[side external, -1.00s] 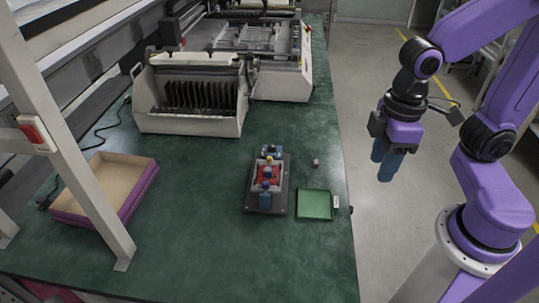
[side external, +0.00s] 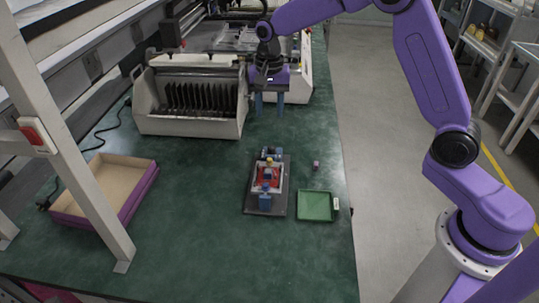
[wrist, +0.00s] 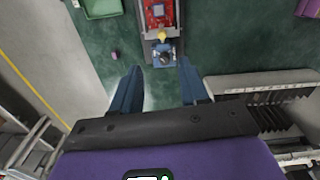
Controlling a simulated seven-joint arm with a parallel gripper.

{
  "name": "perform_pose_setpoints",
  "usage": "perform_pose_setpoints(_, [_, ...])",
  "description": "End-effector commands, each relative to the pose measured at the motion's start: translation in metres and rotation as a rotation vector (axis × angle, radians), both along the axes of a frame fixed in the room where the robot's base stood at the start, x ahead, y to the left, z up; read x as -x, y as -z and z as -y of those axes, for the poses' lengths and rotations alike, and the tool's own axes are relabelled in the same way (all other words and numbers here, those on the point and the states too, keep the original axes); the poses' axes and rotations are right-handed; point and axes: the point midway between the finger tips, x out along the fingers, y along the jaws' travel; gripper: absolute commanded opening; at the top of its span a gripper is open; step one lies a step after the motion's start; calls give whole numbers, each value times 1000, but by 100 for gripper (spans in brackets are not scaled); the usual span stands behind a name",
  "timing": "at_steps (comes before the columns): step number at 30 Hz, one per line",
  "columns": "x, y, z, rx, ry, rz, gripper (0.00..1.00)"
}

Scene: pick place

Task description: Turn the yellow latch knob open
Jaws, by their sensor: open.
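The small yellow knob (side external: 269,161) sits at the far end of a dark fixture plate (side external: 252,200) on the green table. In the wrist view the yellow knob (wrist: 162,36) shows at the top centre, beside a blue and grey clamp part (wrist: 164,54). A red board (side external: 267,175) lies in the fixture, with a blue part (side external: 265,200) at its near end. My gripper (side external: 269,112) is open and empty, above the table and beyond the fixture. Its blue fingers also show in the wrist view (wrist: 158,82), apart from the knob and not touching it.
A green tray (side external: 316,218) and a small pinkish block (side external: 316,165) stand right of the fixture. A white slotted rack (side external: 190,125) stands behind, close to my gripper. A purple-edged box (side external: 148,186) lies at left. The table between box and fixture is clear.

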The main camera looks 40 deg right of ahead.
Motion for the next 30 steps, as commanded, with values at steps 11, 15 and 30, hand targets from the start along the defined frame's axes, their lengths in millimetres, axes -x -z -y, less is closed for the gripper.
perform_pose_setpoints(11, [-12, 27, 9, 2, 76, -4, 44])
perform_pose_setpoints(15, [-12, 52, 9, 2, 75, -5, 44])
perform_pose_setpoints(30, [-11, 144, 9, 2, 74, -4, 44])
